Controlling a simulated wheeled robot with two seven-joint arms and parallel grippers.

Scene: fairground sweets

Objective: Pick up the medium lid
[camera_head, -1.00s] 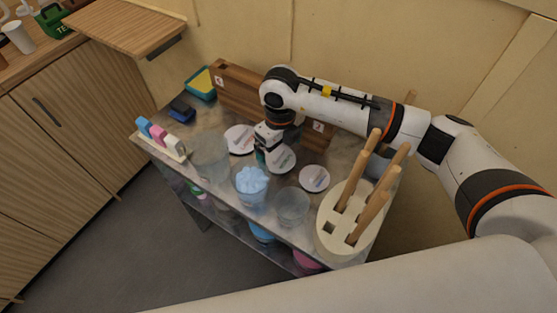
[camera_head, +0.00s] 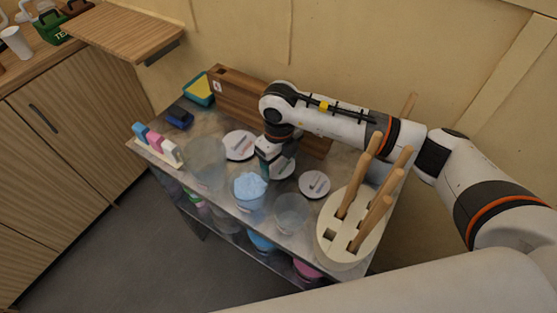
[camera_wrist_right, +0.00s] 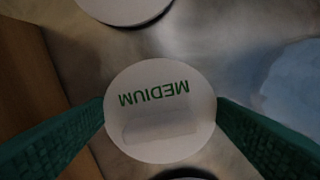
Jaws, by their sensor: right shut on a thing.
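The medium lid (camera_wrist_right: 160,138) is a round white disc with green "MEDIUM" lettering, upside down in the right wrist view, and a pale raised bar. In the head view the lid (camera_head: 287,169) shows only in part, behind my right gripper, at the middle of the metal table. My right gripper (camera_head: 271,171) points down over it. Its green fingers touch the lid's rim on two opposite sides, shut on it. I cannot tell whether the lid is clear of the table. My left gripper is not in view.
Other white lids lie to the left (camera_head: 240,145) and right (camera_head: 314,184). In front stand a tub of blue floss (camera_head: 249,188) and clear tubs (camera_head: 207,160) (camera_head: 291,212). A round holder with wooden sticks (camera_head: 336,250) stands right; a wooden box (camera_head: 240,98) stands behind.

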